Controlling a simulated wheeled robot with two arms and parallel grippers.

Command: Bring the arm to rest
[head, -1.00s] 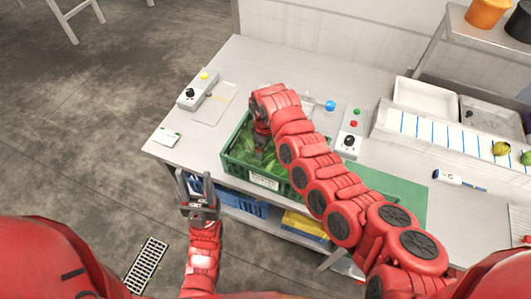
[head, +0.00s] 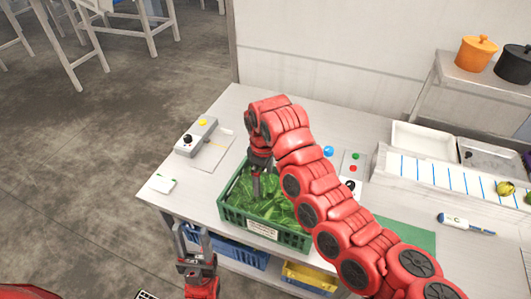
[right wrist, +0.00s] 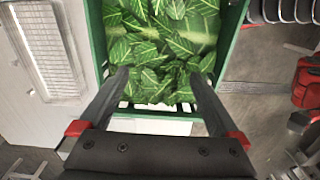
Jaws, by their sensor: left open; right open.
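My right arm reaches over the table from the right in the head view. Its gripper (head: 256,183) points down over a green crate (head: 262,229) of leafy greens (head: 280,212). In the right wrist view the right gripper (right wrist: 164,75) is open, its fingers apart above the near part of the crate (right wrist: 235,35), with nothing between them but the view of the leaves (right wrist: 160,45). My left gripper (head: 190,232) is open and empty, pointing up in front of the table's front edge, left of the crate.
Control boxes stand on the table (head: 330,110): one with a yellow button (head: 196,138) at left, one with red and green buttons (head: 352,165) behind my right arm. A white tray (head: 425,141) and a pen-like device (head: 466,223) lie at right. Blue (head: 240,255) and yellow (head: 310,277) crates sit below.

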